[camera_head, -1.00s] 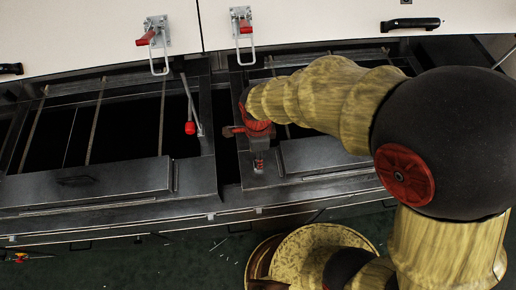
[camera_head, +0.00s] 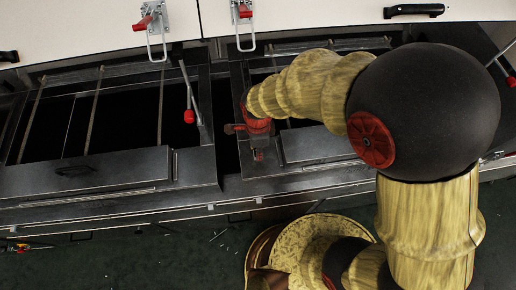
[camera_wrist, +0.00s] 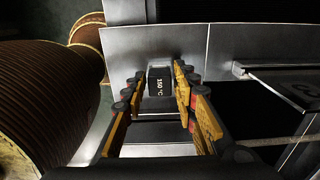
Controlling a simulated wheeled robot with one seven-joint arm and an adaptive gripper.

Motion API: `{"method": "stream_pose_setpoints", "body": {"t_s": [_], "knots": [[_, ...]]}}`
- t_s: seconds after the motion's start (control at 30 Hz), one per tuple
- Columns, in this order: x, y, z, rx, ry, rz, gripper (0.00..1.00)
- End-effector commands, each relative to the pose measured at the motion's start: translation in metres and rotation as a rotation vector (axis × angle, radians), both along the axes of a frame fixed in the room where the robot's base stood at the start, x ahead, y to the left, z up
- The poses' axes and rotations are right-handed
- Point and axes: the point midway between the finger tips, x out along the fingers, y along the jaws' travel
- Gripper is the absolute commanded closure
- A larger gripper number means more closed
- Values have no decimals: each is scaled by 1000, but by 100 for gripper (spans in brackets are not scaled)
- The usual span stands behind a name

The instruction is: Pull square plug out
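The square plug is most likely the small dark block marked "150 °C" (camera_wrist: 159,84), set at the metal frame of the dryer in the wrist view. My gripper (camera_wrist: 158,74) points at it, with one yellow-and-black finger on each side. The fingers stand apart, with narrow gaps visible between them and the block, so it appears open; contact deeper in is not clear. In the head view my gripper (camera_head: 258,152) is over the front bar of the right-hand dryer bay (camera_head: 235,182). The plug cannot be made out there.
A lever with a red knob (camera_head: 188,117) stands left of my gripper. Red-handled latches (camera_head: 143,22) hang on the white panel (camera_head: 300,18) behind. A flat cover with a handle (camera_wrist: 285,80) lies right of the fingers. The left bay (camera_head: 85,180) is beside.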

Motion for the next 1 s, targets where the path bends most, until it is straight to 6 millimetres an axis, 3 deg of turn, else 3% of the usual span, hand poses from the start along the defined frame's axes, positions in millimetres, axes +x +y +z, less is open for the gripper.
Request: {"method": "stream_pose_setpoints", "body": {"t_s": [0.47, 0.53, 0.57, 0.9, 1.0], "knots": [[0, 0, 0, 0, 0, 0, 100], [0, 0, 0, 0, 0, 0, 100], [0, 0, 0, 0, 0, 0, 81], [0, 0, 0, 0, 0, 0, 100], [0, 0, 0, 0, 0, 0, 100]]}}
